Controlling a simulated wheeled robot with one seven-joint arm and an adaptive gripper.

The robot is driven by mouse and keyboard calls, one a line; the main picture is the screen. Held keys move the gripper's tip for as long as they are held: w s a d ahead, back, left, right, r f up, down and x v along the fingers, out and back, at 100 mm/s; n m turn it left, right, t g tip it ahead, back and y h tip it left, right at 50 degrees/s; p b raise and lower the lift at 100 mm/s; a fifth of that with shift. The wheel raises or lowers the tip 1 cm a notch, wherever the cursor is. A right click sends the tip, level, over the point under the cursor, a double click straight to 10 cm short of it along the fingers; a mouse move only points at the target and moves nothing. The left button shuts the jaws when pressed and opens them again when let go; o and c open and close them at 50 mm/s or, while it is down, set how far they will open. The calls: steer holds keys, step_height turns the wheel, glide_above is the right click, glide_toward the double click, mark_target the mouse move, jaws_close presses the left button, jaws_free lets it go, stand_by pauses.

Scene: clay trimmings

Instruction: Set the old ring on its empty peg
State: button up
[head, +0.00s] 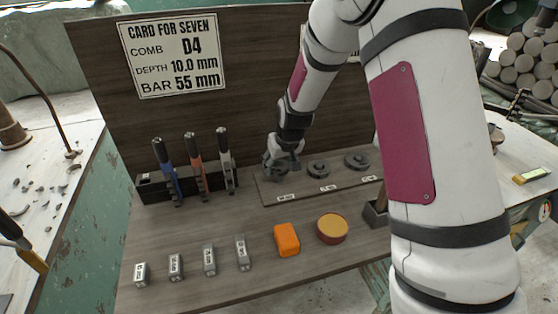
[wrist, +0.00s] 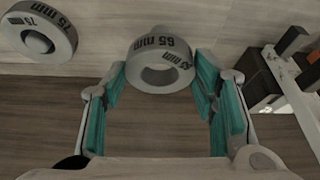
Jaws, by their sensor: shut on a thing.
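My gripper (head: 282,161) is at the left end of the low board (head: 304,192), above or at its left label. In the wrist view, my gripper (wrist: 160,75) has its teal pads against both sides of a grey ring (wrist: 160,45) marked 65 mm. No peg shows through this ring's hole. Two dark rings sit on the board to the right: a middle one (head: 318,170) and a right one (head: 357,160). The wrist view shows a ring marked 75 mm (wrist: 37,32) with a peg in its middle. The left peg is hidden in the head view.
A card (head: 172,55) on the back panel reads comb D4, depth 10.0 mm, bar 55 mm. A dark rack (head: 153,188) holds three upright tools. Several grey blocks (head: 209,260), an orange block (head: 287,240) and a round tin (head: 332,229) stand in front.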

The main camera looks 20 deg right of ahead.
steer(key=shift+f+b, duration=1)
steer(key=shift+f, duration=0.75)
steer(key=o, duration=1.6)
steer(key=shift+f, duration=0.1)
steer(key=v, duration=1.2)
